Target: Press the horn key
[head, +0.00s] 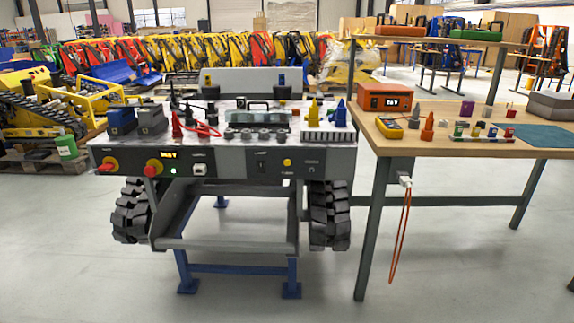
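The tracked carrier's control panel (225,163) faces me in the head view, a dark strip along the carrier's front edge. A round yellow button (287,162) sits on its right half, with a small label below it. A black rocker-like switch (261,166) is to its left, and a small dark round control (312,170) is to its right. The panel lettering is too small to read, so I cannot tell which control is the horn key. Neither gripper is in view.
The carrier top (240,130) holds batteries (137,119), red clamps (205,129) and cones. A wooden bench (455,143) with an orange meter box (384,97) stands close on the right; an orange cable (399,235) hangs from it. The floor in front is clear.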

